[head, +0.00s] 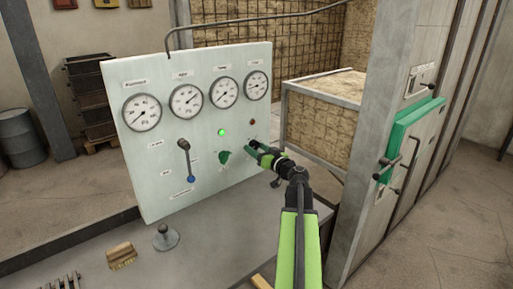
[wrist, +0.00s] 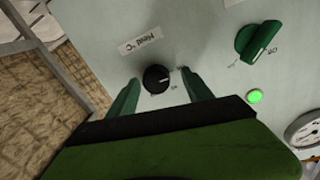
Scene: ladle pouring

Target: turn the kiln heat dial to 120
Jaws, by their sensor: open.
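The kiln heat dial (wrist: 155,79) is a small round black knob with a pale pointer line, set on the pale grey control panel (head: 150,190). A label reading "Heat °C" (wrist: 140,40) shows upside down beside it in the wrist view. The pointer line points to the right in that view; the scale numbers are too small to read. My gripper (wrist: 159,77) is open, with one green finger on each side of the dial. I cannot tell whether the fingers touch it. In the head view, my gripper (head: 252,148) is at the panel's lower right and hides the dial.
A green selector knob (head: 224,157) and a lit green lamp (head: 221,132) are left of my gripper. A red lamp (head: 252,122) is above it. A lever (head: 185,160) with a blue tip is farther left. Gauges line the panel's top.

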